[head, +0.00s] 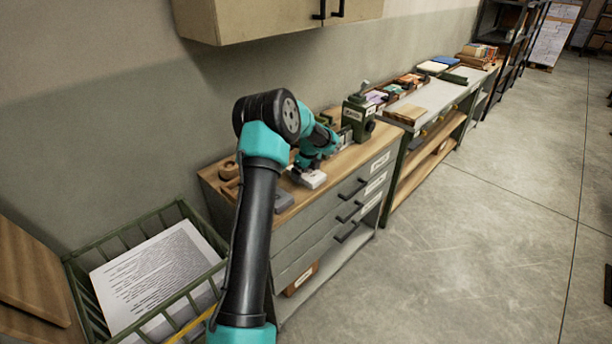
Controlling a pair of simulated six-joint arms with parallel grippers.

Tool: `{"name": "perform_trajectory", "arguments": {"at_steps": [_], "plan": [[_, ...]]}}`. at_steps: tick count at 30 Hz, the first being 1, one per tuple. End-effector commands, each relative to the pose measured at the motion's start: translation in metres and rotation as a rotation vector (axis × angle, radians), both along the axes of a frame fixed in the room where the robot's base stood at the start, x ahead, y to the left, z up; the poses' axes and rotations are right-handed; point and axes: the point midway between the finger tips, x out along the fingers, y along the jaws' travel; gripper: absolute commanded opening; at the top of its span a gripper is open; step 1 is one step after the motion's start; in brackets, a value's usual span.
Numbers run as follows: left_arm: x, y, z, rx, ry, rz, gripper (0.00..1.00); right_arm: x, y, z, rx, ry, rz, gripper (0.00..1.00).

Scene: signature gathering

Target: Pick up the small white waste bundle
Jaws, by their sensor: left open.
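A small white block-like thing (311,179), which looks like the white waste bundle, lies on the wooden top of the drawer cabinet. My left gripper (301,168) is just above and beside it, at the end of my black and teal arm. The fingers are small and partly hidden here, but they are open. I cannot tell whether they touch the white thing. My right gripper is out of view.
A grey object (284,201) and round wooden pieces (228,170) lie on the cabinet top (345,160). A green machine (358,115) stands behind the gripper. A green crate (82,295) holds printed sheets (150,275). A cupboard (260,18) hangs above; the floor at right is clear.

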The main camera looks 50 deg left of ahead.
Motion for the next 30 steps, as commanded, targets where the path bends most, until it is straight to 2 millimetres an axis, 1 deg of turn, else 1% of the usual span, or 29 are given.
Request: {"name": "perform_trajectory", "arguments": {"at_steps": [9,22,23,30], "plan": [[0.0001,-0.0002,0.0004,0.000,0.000,0.000,1.00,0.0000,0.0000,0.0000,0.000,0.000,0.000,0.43],[0.0001,-0.0002,0.0004,0.000,0.000,0.000,0.59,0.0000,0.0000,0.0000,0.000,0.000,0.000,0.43],[0.0002,-0.0001,0.0007,0.000,-0.001,0.000,0.57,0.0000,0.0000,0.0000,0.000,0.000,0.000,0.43],[0.0002,0.0000,0.0013,0.000,-0.001,0.000,0.57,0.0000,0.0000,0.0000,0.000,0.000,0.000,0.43]]}}
